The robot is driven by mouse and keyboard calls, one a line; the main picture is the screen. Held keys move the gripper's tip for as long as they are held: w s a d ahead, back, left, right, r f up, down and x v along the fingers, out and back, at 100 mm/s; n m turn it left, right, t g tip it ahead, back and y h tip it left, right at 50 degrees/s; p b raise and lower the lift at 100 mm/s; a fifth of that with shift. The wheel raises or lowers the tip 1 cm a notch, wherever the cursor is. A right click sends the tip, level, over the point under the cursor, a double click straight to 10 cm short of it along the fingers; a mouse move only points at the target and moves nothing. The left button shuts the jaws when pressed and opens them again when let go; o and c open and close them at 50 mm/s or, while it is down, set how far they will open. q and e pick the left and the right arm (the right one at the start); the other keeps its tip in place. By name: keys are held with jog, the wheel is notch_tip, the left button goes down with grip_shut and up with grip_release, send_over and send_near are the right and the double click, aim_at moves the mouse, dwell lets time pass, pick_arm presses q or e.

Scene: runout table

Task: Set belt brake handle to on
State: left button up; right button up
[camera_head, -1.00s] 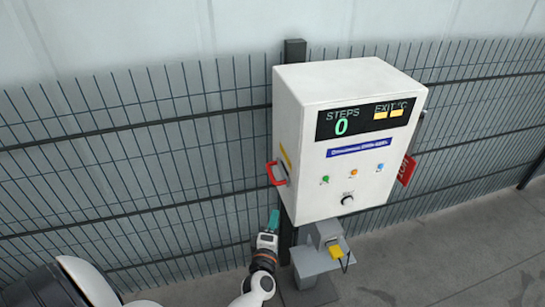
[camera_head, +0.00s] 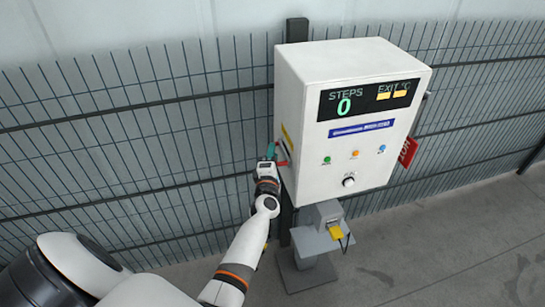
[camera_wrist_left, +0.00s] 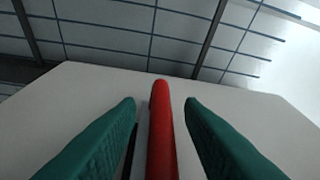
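The red brake handle (camera_head: 282,163) is on the left side of the white control box (camera_head: 350,62), mostly hidden behind my left gripper in the head view. My left gripper (camera_head: 271,151) is at the handle. In the left wrist view the red handle bar (camera_wrist_left: 161,130) runs between the two green fingers of my left gripper (camera_wrist_left: 160,112). The fingers are open, with a gap on each side of the bar. My right gripper is not in view.
A wire mesh fence (camera_head: 120,150) runs behind the box. A red sign (camera_head: 407,151) sticks out at the box's right side. A grey pedestal with a yellow part (camera_head: 336,232) stands below the box. The floor at the right is clear.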

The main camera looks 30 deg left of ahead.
pick_arm(q)
jog(key=shift+w+a, duration=0.1)
grip_shut()
jog(key=s+a, duration=0.1)
jog(key=s, duration=0.1)
jog(key=s+a, duration=0.2)
jog(key=shift+a, duration=0.25)
jog(key=shift+c, duration=2.2)
grip_release()
jog(key=o, duration=0.4)
jog(key=shift+s+a, duration=0.1)
jog(key=shift+s, duration=0.1)
jog(key=shift+o, duration=0.2)
